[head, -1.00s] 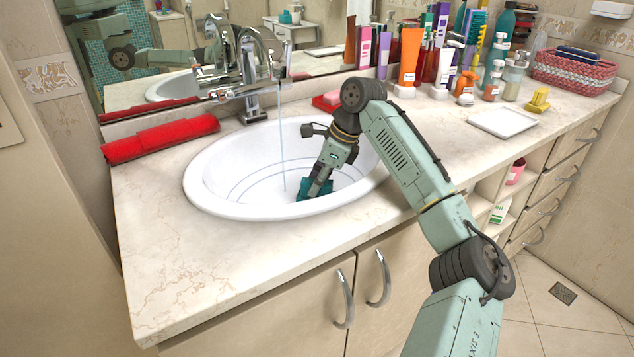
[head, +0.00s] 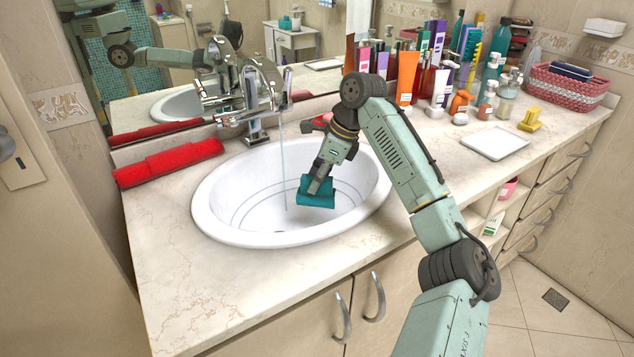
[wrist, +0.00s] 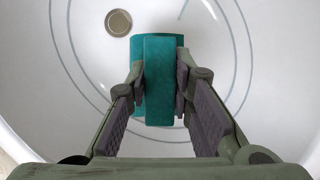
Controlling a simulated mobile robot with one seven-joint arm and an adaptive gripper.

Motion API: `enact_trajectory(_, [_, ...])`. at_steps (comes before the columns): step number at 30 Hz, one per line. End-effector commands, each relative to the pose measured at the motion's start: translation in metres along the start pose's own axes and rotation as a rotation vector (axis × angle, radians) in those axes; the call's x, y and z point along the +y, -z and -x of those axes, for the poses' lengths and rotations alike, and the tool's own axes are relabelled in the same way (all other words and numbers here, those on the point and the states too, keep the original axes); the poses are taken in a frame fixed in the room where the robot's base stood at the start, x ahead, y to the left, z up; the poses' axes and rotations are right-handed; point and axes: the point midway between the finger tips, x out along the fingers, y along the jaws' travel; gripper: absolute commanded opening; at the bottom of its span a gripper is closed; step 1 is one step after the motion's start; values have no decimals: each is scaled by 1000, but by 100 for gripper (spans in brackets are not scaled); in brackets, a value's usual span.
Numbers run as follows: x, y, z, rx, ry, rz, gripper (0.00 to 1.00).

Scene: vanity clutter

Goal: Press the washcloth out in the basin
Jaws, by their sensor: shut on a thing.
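The teal washcloth (head: 316,197) is folded into a thick pad inside the white basin (head: 205,203). My gripper (head: 319,183) reaches down into the basin and is shut on the cloth's upper part. In the wrist view, my gripper (wrist: 162,88) has a finger on each side of the raised middle fold of the washcloth (wrist: 160,70). The cloth appears a little above the basin floor, though the exact gap is hard to tell. A thin stream of water (head: 284,165) falls from the chrome tap (head: 252,95) to the left of the cloth.
The round drain (wrist: 119,22) shows beyond the cloth. A rolled red towel (head: 170,163) lies left of the basin. Several bottles and tubes (head: 408,75) stand behind my arm at the mirror. A white tray (head: 496,142) and a woven basket (head: 567,87) are on the right. The front counter is clear.

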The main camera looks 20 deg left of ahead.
Motion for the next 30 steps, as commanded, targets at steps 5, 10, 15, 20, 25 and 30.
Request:
enact_trajectory(5, [0, -7, 17, -1, 2, 0, 0])
enact_trajectory(10, [0, -14, 33, -1, 3, 0, 0])
enact_trajectory(15, [0, -19, 45, -1, 2, -1, 0])
enact_trajectory(20, [0, -20, 48, -1, 1, 0, 0])
enact_trajectory(25, [0, -19, 48, -1, 1, 0, 0])
enact_trajectory(30, [0, -19, 48, -1, 1, -1, 0])
